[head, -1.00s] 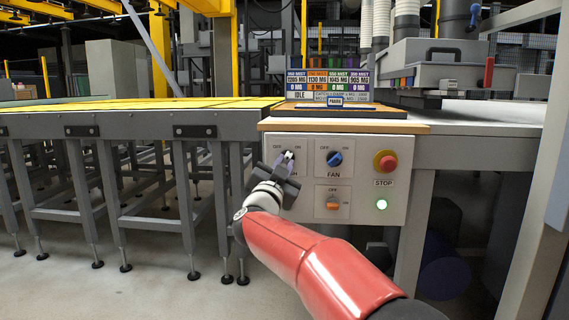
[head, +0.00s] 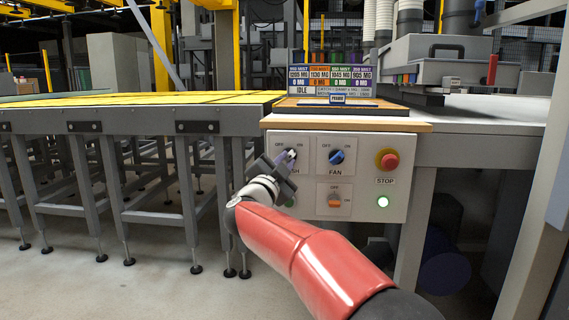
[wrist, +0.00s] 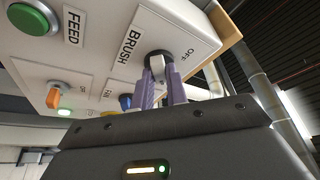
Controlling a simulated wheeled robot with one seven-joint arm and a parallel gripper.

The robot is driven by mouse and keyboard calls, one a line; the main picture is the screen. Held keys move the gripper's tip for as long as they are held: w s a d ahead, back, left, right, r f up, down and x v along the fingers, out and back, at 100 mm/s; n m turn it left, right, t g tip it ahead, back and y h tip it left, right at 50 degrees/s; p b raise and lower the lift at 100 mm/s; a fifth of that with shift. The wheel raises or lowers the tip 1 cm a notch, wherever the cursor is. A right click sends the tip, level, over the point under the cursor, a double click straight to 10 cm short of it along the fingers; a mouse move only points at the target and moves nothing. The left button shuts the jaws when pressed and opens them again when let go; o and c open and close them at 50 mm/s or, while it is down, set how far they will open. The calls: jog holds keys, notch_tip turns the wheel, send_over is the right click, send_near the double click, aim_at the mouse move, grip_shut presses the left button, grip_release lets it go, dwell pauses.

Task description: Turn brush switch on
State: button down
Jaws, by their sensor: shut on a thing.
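The brush switch is a small knob with a white handle (head: 292,154) on a dark round base, at the upper left of the white control panel (head: 310,206). In the wrist view, the white handle (wrist: 157,65) sits between my purple fingers, beside the BRUSH and OFF labels. My gripper (head: 287,161) is shut on the handle, and its fingers also show in the wrist view (wrist: 161,84). In the head view, my gripper hides most of the BRUSH label. I cannot tell exactly which mark the handle points to.
The blue fan switch (head: 336,157) is right of the brush switch, with an orange switch (head: 334,201) below it. A red stop button (head: 387,161) stands at the right above a lit light (head: 382,202). A green feed button (wrist: 28,18) shows in the wrist view. A display (head: 335,78) reads IDLE.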

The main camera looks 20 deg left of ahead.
jog(key=c, duration=1.4)
grip_release()
jog(key=v, duration=0.8)
jog(key=shift+b, duration=0.45)
